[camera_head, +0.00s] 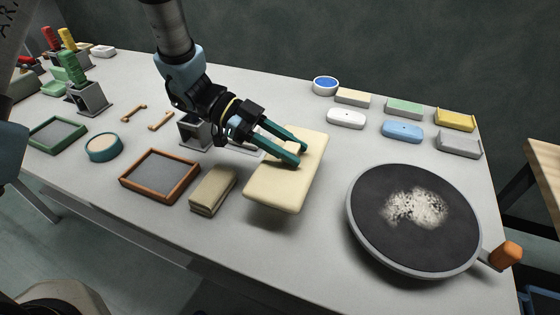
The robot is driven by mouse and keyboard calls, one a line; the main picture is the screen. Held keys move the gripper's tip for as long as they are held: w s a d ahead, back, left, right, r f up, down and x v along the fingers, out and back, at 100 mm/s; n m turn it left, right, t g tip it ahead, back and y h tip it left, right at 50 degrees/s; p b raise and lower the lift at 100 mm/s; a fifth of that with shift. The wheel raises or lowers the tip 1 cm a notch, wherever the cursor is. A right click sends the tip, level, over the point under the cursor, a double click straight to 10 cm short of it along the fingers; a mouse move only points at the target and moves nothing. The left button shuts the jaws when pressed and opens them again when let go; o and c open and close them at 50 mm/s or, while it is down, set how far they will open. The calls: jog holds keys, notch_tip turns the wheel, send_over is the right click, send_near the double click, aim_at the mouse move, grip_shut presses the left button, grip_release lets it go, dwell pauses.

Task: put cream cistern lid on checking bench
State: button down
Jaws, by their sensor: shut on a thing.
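The cream cistern lid (284,187) is a flat, rounded slab near the middle of the grey table, in the head view. My gripper (302,155) has its teal fingers at the lid's upper part and is shut on it. The lid looks slightly raised, with a shadow below its near end; I cannot tell whether any edge touches the table. The grey table (190,245) lies under it; I cannot tell whether this is the checking bench.
A round dark plate (370,245) with an orange handle stands right of the lid. A khaki block (212,190) and an orange-framed tray (160,176) are to its left. Several coloured pieces, including a blue one (402,131), sit at the back right. A wooden surface (545,170) shows at the right edge.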

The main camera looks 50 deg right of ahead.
aim_at(289, 171)
jog(key=shift+f+p, duration=0.45)
jog(key=shift+f, duration=2.7)
jog(key=shift+f, duration=0.1)
jog(key=shift+c, duration=2.4)
grip_release()
jog(key=shift+f, duration=0.1)
jog(key=shift+w+r, duration=0.15)
jog(key=shift+r, duration=0.05)
jog(key=b+v, duration=0.3)
jog(key=v, duration=0.8)
jog(key=shift+w+a+r, duration=0.2)
jog(key=shift+w+a, duration=0.05)
jog(key=shift+w, duration=0.05)
